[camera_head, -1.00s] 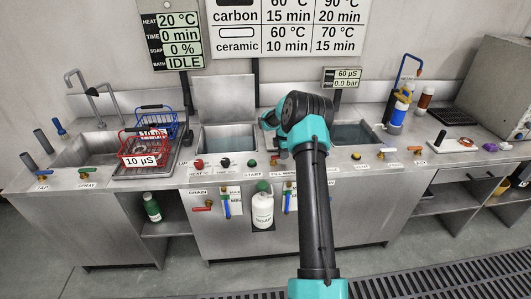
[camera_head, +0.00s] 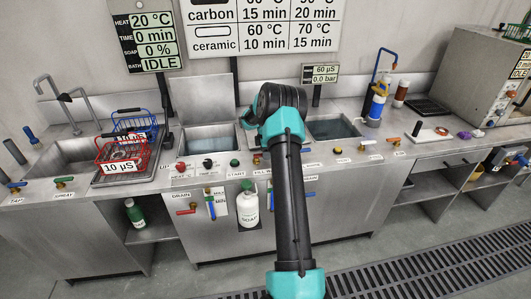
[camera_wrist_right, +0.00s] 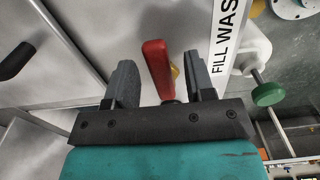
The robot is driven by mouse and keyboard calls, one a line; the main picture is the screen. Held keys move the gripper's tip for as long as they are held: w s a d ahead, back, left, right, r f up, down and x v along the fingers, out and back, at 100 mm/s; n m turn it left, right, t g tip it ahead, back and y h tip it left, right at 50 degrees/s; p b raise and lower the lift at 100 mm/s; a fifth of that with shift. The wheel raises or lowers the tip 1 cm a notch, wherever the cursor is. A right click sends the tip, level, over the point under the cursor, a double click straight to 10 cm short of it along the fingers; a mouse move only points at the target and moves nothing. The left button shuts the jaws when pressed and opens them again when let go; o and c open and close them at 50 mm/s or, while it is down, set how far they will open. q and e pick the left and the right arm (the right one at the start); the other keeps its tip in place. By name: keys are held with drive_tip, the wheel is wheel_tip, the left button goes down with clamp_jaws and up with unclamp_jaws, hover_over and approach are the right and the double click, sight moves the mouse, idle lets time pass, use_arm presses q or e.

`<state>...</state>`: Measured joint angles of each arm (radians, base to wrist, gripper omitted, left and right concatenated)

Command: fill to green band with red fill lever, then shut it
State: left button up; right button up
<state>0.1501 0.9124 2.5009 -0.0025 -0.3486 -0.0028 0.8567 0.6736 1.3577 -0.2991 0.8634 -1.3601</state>
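The red fill lever (camera_wrist_right: 157,68) stands up between the two fingers of my right gripper (camera_wrist_right: 161,80) in the right wrist view. The fingers are apart, with a gap showing on each side of the lever. A label starting "FILL WAS" (camera_wrist_right: 228,38) is beside it. In the head view my right arm (camera_head: 285,125) reaches over the counter front between the two baths, and its fingertips are hidden. The left bath (camera_head: 209,139) holds bluish water. My left gripper is not in view.
A green knob (camera_wrist_right: 268,94) on a white fitting is close to the right of the label. Red and blue baskets (camera_head: 121,158) stand on the left drainer. A white soap bottle (camera_head: 247,207) stands below. The display panel (camera_head: 157,63) reads IDLE.

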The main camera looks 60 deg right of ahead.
drive_tip(key=shift+r, duration=0.1)
wheel_tip(320, 180, up, 17)
idle(0.8)
drive_tip(key=shift+r, duration=0.1)
